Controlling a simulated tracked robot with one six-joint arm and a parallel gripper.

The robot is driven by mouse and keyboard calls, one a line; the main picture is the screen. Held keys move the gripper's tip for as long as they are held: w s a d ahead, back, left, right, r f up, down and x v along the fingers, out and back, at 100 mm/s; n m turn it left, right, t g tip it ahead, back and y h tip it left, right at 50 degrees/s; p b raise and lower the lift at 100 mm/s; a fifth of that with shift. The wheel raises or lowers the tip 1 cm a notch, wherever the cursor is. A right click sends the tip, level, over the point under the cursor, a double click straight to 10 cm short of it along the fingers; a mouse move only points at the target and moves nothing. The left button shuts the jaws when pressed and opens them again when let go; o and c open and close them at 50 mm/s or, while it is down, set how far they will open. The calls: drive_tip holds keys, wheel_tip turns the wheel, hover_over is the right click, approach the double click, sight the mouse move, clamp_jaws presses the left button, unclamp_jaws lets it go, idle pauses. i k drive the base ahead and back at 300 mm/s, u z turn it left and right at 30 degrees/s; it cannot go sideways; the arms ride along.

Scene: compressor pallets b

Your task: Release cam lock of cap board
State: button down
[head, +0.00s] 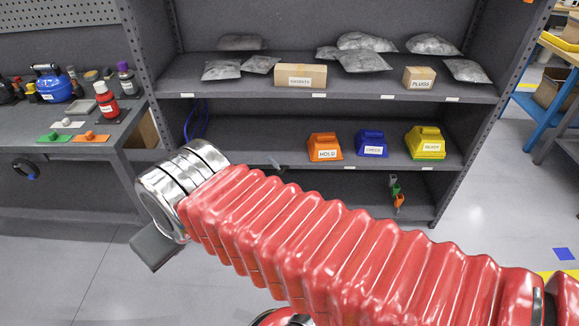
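I cannot pick out a cap board or a cam lock for certain. Small flat plates with knobs lie on the left bench: a green plate (51,138), an orange plate (90,137) and a white plate (67,124). I cannot tell whether they belong to the cap board. My red ribbed arm crosses the front of the view and ends in silver rings. A grey block below the rings seems to be part of my gripper (154,248). Its fingertips cannot be made out, nor whether it holds anything. It is in front of the shelf unit, right of the bench.
The left bench (80,155) carries a red bottle (106,100) and a blue canister (53,88). The shelf unit (400,92) holds silver bags, cardboard boxes (300,76) and HOLD (324,147), CHECK (371,143) and READY (425,142) blocks.

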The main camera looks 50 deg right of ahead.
sight(270, 157)
drive_tip(key=z, duration=0.6)
drive_tip(key=i, duration=0.95)
drive_tip(key=z, duration=0.05)
